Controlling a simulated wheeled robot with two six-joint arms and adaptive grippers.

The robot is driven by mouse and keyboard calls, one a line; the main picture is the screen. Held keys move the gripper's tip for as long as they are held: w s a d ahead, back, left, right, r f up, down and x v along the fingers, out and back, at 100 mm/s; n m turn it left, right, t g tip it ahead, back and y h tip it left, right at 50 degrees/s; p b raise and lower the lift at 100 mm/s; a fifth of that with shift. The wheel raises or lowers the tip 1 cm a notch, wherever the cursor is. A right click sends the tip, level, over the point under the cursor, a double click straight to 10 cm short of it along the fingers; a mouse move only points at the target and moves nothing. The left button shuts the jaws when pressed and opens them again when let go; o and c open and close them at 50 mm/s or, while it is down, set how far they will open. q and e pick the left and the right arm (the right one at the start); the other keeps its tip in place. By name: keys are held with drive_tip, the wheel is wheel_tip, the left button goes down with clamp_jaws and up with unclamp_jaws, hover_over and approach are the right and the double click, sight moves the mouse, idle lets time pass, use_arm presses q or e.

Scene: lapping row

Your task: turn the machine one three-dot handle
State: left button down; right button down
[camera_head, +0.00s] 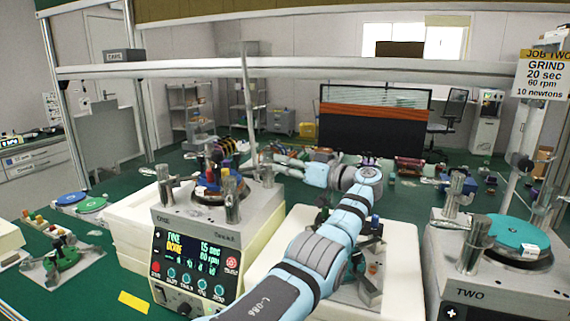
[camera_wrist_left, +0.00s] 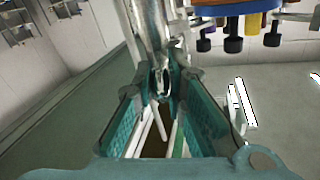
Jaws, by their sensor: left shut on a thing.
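Machine one (camera_head: 205,228) stands left of centre in the head view, with a dark screen (camera_head: 188,251) reading "DONE", 15 sec and 60 rpm. Several grey metal handles stand on its top, around a blue and orange head (camera_head: 208,186). My left gripper (camera_head: 279,165) reaches across from the right to the handle (camera_head: 267,166) at the machine's back right. In the left wrist view its teal fingers (camera_wrist_left: 162,98) are shut on a shiny metal handle (camera_wrist_left: 148,35). No three-dot mark can be made out on it. My right gripper is not in view.
Machine two (camera_head: 480,270) with a teal disc (camera_head: 517,236) stands at the right. A white block with a green fixture lies under my left arm. A yellow label (camera_head: 133,302) and a small green fixture (camera_head: 62,257) lie front left. A thin upright post rises behind machine one.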

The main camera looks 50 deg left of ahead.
use_arm(q)
drive_tip(key=c, duration=1.6)
unclamp_jaws()
drive_tip(key=shift+s+f, duration=0.1)
drive_tip(key=v, duration=0.7)
drive_tip(key=shift+d, duration=0.3)
